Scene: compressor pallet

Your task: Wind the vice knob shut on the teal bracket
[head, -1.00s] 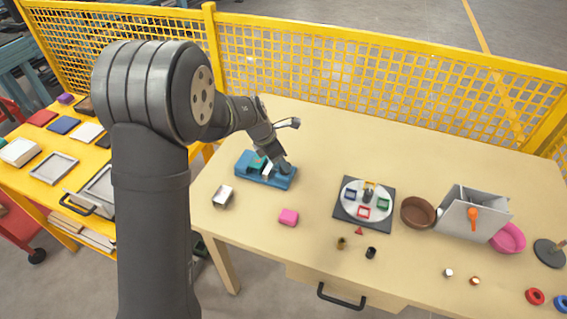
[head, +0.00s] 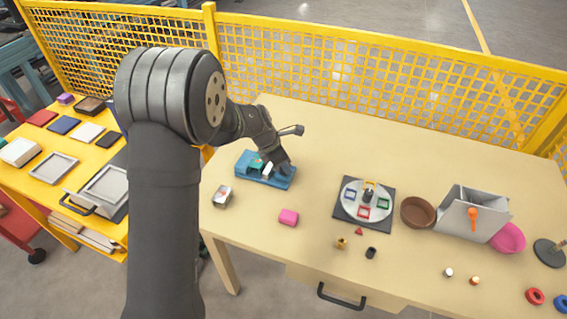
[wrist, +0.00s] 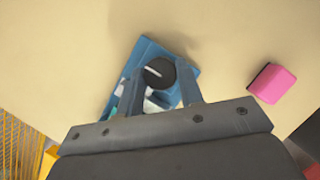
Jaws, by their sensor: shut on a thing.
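The blue vice (head: 250,170) sits on the left part of the table, and it also shows in the wrist view (wrist: 146,48). The teal bracket (head: 256,164) stands in the vice beside a pale block (head: 267,169); in the wrist view it is mostly hidden behind my gripper. The vice knob (wrist: 158,72) is a dark round disc with a white line across its top, at one end of the vice. My gripper (wrist: 160,80) is shut on the knob, one finger on each side. I cannot tell whether the vice jaw touches the bracket.
A pink block (head: 289,217) and a small grey box (head: 222,196) lie in front of the vice. A round turntable (head: 367,201), a brown bowl (head: 418,212) and a grey bin (head: 466,212) stand to the right. The yellow mesh fence (head: 380,75) runs behind the table.

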